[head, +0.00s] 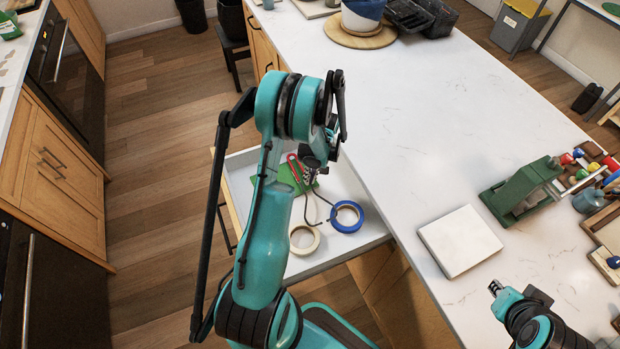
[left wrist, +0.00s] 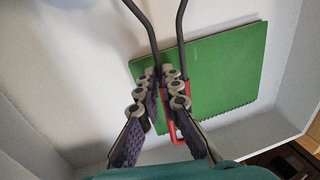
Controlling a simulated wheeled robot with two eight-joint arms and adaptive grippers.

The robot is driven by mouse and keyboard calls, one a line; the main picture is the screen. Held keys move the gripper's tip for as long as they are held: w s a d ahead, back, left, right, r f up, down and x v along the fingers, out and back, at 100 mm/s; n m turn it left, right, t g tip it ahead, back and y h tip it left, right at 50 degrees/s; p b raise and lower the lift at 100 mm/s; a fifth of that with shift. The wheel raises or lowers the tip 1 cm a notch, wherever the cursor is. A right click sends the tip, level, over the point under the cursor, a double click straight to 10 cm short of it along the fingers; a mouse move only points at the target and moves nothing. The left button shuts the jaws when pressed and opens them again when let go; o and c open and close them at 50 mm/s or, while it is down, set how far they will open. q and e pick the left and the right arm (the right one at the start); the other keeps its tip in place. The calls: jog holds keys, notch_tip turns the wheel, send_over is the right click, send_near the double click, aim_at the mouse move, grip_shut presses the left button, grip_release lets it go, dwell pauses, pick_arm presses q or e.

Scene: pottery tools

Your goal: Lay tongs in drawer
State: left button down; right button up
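The tongs have two dark bent rods and red handles. In the left wrist view the tongs (left wrist: 184,40) run from the top edge down to my left gripper (left wrist: 163,78), whose fingers are close together around part of the handle end. In the head view this gripper (head: 308,178) is over the open drawer (head: 243,160), with a red handle (head: 293,165) beside it. I cannot tell whether the tongs touch the drawer contents. My right gripper (head: 495,288) is above the counter at lower right; its finger gap is too small to judge.
On the counter (head: 430,130) are a white slab (head: 460,241) and a green device (head: 522,190). The counter's middle is clear.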

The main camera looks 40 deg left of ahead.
pick_arm(q)
jog(key=shift+f+b, duration=0.4)
jog(key=shift+b, duration=0.1)
jog(key=c, duration=1.6)
grip_release()
jog(key=shift+r, duration=0.15)
jog(key=shift+c, duration=0.2)
